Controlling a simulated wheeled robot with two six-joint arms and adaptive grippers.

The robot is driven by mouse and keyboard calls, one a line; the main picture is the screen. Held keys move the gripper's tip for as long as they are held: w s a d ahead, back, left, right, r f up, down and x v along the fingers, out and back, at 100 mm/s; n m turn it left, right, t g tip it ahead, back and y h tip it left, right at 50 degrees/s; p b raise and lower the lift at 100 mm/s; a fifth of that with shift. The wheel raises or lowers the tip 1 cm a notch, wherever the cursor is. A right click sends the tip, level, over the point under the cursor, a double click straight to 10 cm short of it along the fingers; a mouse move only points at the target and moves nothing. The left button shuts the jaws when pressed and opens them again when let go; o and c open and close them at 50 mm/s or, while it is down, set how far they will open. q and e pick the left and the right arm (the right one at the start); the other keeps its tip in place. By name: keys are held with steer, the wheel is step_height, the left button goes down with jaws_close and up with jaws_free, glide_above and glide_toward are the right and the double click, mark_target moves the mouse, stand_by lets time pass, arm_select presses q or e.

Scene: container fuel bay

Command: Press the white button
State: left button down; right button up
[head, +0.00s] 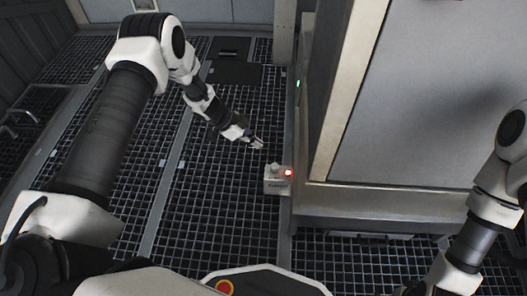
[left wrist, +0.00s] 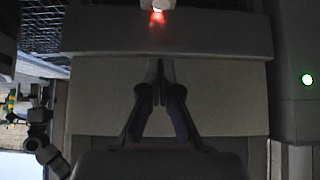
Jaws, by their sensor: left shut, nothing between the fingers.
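A small pale box (head: 277,186) stands beside the base of the cabinet in the head view. A whitish button (head: 275,168) rises from its top, and a red light (head: 288,173) glows beside it. My left gripper (head: 260,145) is shut and empty, a little above and left of the box in the picture; I see no contact.
A large cabinet (head: 430,110) with a protruding base ledge (head: 385,203) stands right of the box. A green light shows on a side panel (head: 298,84), and in the left wrist view (left wrist: 307,79). The grated floor (head: 200,200) left of the box is clear.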

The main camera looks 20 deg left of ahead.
arm_select(q)
steer(key=b, duration=0.5)
glide_above(272, 166)
step_height(272, 166, down, 8)
steer(key=shift+d+r, duration=0.1)
steer(key=shift+r, duration=0.15)
step_height(272, 166, down, 3)
steer(key=shift+r+b, duration=0.15)
steer(key=shift+b, duration=0.7)
steer(key=shift+f, duration=0.3)
